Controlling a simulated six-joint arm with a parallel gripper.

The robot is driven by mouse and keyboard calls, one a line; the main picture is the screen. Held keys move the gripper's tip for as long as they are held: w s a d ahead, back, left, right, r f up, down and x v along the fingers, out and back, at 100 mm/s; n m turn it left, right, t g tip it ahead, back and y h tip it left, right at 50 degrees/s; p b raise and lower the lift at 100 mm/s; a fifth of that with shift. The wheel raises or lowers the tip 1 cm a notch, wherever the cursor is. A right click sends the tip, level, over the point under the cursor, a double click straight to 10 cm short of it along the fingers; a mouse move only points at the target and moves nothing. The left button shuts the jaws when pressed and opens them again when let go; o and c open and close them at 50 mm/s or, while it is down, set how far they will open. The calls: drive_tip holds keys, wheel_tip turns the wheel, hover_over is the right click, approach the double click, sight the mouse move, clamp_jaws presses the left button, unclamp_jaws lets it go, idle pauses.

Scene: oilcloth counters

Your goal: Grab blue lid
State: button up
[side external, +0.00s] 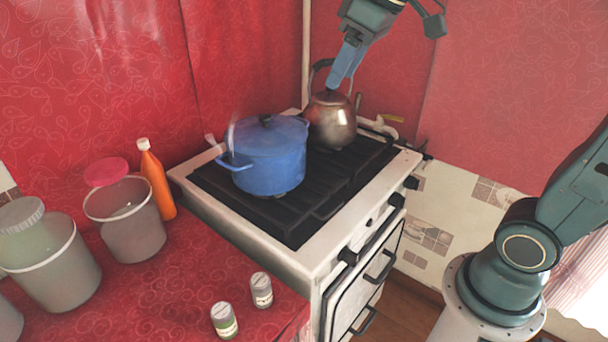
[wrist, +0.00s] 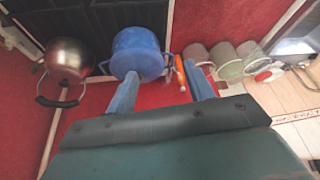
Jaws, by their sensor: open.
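The blue lid (side external: 285,124) with a dark knob sits on the blue pot (side external: 270,165). The pot stands on the stove, with light steam at its left side. My gripper (side external: 335,84) is open and empty, high above the back of the stove, up and to the right of the lid and close to the kettle's handle in the picture. In the wrist view the two blue fingers (wrist: 163,92) are spread apart, with the blue pot (wrist: 138,52) beyond them. The lid's edge and knob are hard to make out there.
A metal kettle (side external: 331,121) with a dark raised handle stands right behind the pot. The stove's front grate (side external: 290,222) is clear. An orange bottle (side external: 157,180), several tubs and two small jars stand on the red counter at left.

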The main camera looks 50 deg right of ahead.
drive_tip(key=w+d+f+n+g, duration=0.1)
drive_tip(key=w+d+n, duration=0.1)
drive_tip(key=w, duration=0.8)
drive_tip(key=w+d+f+n+g, duration=0.1)
drive_tip(key=w+d, duration=0.4)
drive_tip(key=w, duration=0.6)
drive_tip(key=shift+w+f+n, duration=0.15)
drive_tip(key=shift+f+n, duration=0.45)
drive_tip(key=shift+f, duration=0.05)
hover_over(265, 116)
drive_tip(key=s, duration=0.1)
drive_tip(key=shift+d+f, duration=0.2)
drive_tip(key=shift+f, duration=1.9)
drive_tip(key=shift+d+f, duration=0.2)
drive_tip(key=shift+f, duration=1.85)
drive_tip(key=shift+f, duration=0.1)
drive_tip(key=shift+x, duration=2.5)
drive_tip(key=shift+s, duration=0.2)
